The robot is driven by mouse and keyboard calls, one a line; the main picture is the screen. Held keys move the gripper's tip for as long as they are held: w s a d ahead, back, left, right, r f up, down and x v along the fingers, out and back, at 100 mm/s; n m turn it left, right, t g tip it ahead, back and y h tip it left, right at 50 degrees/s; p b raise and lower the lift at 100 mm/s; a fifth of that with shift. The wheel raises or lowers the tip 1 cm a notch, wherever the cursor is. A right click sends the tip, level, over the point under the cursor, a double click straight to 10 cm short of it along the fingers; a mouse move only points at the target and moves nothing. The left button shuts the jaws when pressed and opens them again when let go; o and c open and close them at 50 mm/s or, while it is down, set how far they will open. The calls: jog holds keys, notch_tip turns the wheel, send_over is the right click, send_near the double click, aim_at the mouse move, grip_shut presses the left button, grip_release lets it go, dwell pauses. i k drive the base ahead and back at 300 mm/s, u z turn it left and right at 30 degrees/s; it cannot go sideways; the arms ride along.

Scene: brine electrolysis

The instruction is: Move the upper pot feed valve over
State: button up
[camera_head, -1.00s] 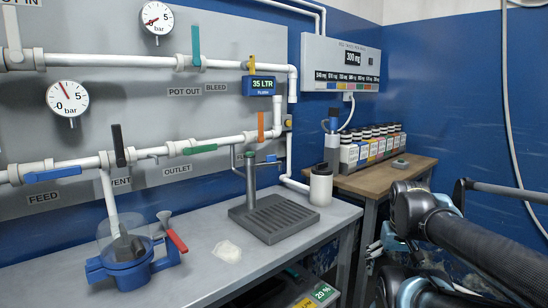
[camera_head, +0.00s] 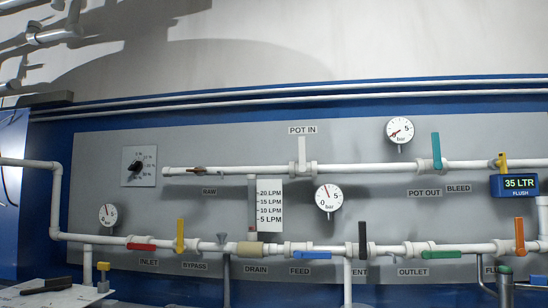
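On the upper pipe, the valve under the POT IN label (camera_head: 302,130) has a white lever (camera_head: 301,150) standing upright, across the pipe. To its right on the same pipe, a valve above the POT OUT label (camera_head: 424,193) has a teal lever (camera_head: 436,151), also upright. On the lower pipe, the valve above the FEED label (camera_head: 300,271) has a blue lever (camera_head: 319,254) lying along the pipe. My gripper is not in view, and nothing is seen touching these levers.
Neighbouring lower-pipe levers are red (camera_head: 141,246), yellow (camera_head: 180,235), black (camera_head: 362,240), green (camera_head: 440,254) and orange (camera_head: 519,237). Round gauges (camera_head: 328,197) and a flow tube (camera_head: 252,205) sit near the pipes. A blue flush meter (camera_head: 514,185) is at right. A bench corner (camera_head: 60,294) shows lower left.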

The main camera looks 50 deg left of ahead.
aim_at(303, 139)
jog(key=u, duration=2.2)
jog(key=k, duration=1.3)
jog(key=u, duration=0.45)
jog(key=i, duration=0.7)
jog(key=u, duration=0.5)
jog(key=i, duration=0.75)
jog(key=z, duration=0.15)
